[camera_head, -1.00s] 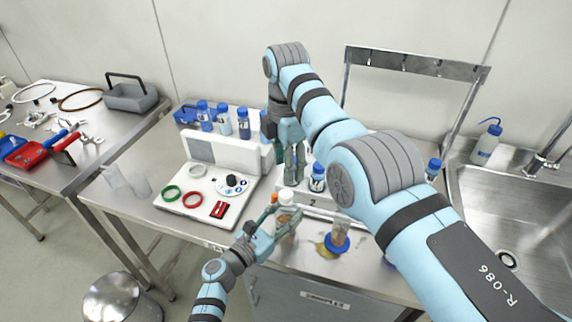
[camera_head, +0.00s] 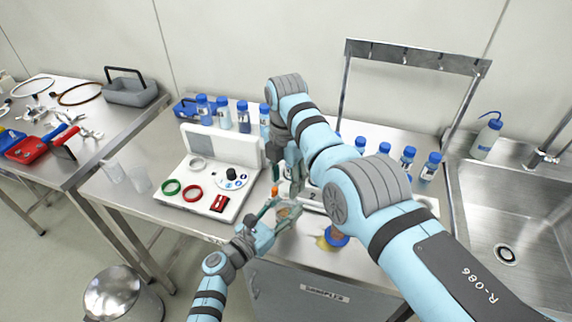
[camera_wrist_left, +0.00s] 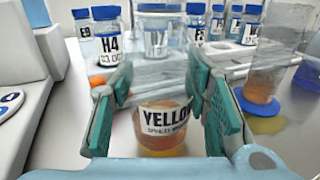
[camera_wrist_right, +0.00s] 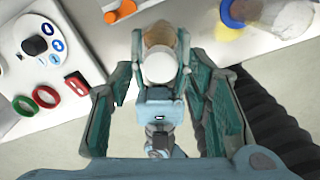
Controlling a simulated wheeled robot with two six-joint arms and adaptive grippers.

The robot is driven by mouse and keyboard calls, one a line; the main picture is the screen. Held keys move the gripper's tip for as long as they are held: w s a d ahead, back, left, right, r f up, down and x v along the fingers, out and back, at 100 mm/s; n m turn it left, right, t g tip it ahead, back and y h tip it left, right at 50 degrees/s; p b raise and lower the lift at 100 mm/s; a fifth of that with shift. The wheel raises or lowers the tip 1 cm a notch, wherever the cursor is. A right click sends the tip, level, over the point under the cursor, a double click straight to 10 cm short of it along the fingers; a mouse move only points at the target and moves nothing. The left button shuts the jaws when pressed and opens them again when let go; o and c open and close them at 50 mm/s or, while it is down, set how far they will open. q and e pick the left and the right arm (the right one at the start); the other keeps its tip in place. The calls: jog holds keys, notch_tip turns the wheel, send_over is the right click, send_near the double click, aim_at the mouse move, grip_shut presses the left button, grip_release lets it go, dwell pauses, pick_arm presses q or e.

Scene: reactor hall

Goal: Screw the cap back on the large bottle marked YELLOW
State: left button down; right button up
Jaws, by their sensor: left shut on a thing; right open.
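The large bottle marked YELLOW (camera_wrist_left: 165,118) is clear, with amber liquid low in it, and looks upright in the left wrist view. My left gripper (camera_head: 284,212) is shut on its sides, near the bench's front edge. In the right wrist view a round white cap (camera_wrist_right: 160,68) covers the bottle's top from above; whether it is threaded or loose cannot be told. My right gripper (camera_head: 291,182) is open, pointing down over the bottle, with its fingers (camera_wrist_right: 160,90) on either side of the cap. My right gripper largely hides the cap in the head view.
A white instrument (camera_head: 208,185) with coloured rings stands left of the bottle. Several blue-capped bottles (camera_head: 244,117) stand behind. A sink (camera_head: 510,220) is at right.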

jog(key=shift+f, duration=0.8)
